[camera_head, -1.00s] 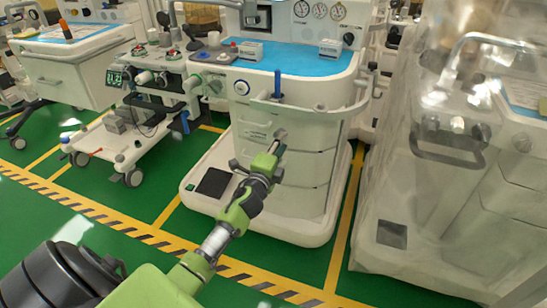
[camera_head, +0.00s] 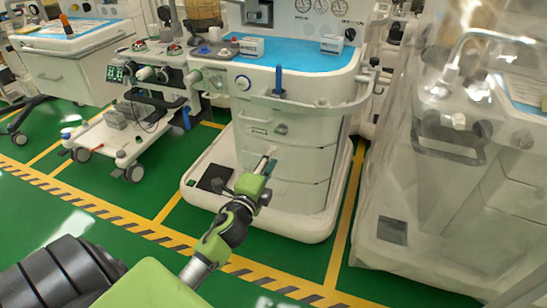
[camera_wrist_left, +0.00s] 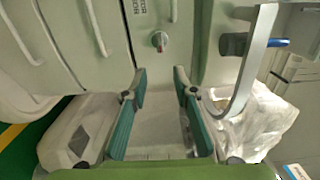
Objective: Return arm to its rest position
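My left arm, green and black, reaches up from the bottom of the head view. My left gripper (camera_head: 252,174) is in front of the white drawers of the middle anaesthesia cart (camera_head: 285,133), above its base. In the left wrist view, the two teal-padded fingers of the left gripper (camera_wrist_left: 160,78) stand apart with nothing between them. Pale cart panels with long handles lie beyond them. Whether the fingers touch the cart, I cannot tell. My right gripper is not in view.
A plastic-covered cart (camera_head: 440,190) stands at the right. A smaller equipment cart (camera_head: 120,135) and another white cart (camera_head: 70,70) are at the left. A blue work surface (camera_head: 295,55) tops the middle cart. Green floor with yellow-black striped tape (camera_head: 130,225) is clear in front.

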